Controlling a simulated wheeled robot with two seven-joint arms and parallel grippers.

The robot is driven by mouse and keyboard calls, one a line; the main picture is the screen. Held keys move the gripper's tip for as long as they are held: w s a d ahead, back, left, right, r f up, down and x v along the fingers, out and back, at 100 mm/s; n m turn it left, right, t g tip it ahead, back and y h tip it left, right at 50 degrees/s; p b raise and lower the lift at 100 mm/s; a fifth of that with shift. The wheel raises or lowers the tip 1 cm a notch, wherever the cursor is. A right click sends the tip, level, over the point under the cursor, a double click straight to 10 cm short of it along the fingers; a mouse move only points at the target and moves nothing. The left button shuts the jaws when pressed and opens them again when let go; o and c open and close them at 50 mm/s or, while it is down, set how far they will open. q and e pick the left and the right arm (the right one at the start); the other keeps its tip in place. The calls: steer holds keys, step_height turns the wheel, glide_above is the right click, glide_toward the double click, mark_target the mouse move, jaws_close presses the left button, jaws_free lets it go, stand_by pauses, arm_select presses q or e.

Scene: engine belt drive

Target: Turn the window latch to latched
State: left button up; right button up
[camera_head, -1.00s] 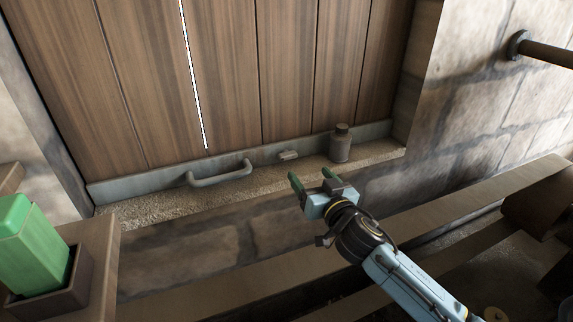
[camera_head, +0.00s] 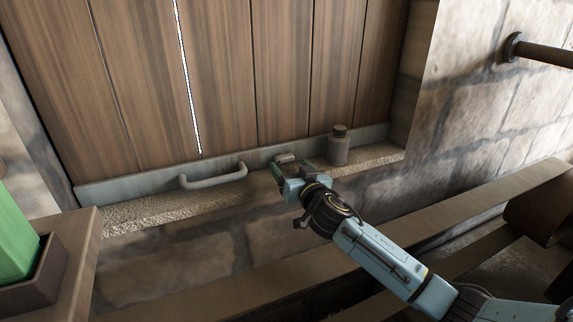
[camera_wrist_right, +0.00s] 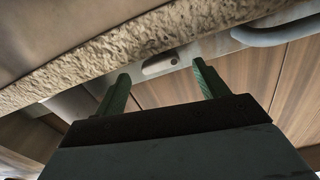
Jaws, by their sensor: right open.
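The window latch (camera_head: 285,158) is a small grey piece on the pale metal rail along the foot of the wooden shutter. My right gripper (camera_head: 290,168) is open just in front of it, its green fingers partly covering it in the head view. In the right wrist view the latch (camera_wrist_right: 160,66) appears between and beyond the two open fingertips (camera_wrist_right: 162,71), with nothing held. I cannot tell whether a finger touches it. My left gripper is not in view.
A grey handle (camera_head: 213,178) sits on the rail left of the latch. A dark bottle (camera_head: 338,147) stands on the rough stone sill (camera_head: 140,212) close to its right. A green block (camera_head: 15,240) rests in a brown holder (camera_head: 45,275) at lower left. A wooden beam (camera_head: 470,205) crosses at right.

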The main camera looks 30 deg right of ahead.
mark_target(286, 161)
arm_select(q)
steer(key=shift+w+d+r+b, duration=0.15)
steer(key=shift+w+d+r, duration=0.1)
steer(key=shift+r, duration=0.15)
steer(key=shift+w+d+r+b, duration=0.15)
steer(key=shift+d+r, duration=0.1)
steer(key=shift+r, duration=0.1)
arm_select(e)
steer(key=shift+w+d, duration=0.1)
steer(key=shift+w, duration=1.65)
steer(key=shift+c, duration=0.2)
steer(key=c, duration=0.9)
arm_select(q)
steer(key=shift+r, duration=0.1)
arm_select(e)
steer(key=shift+c, duration=0.3)
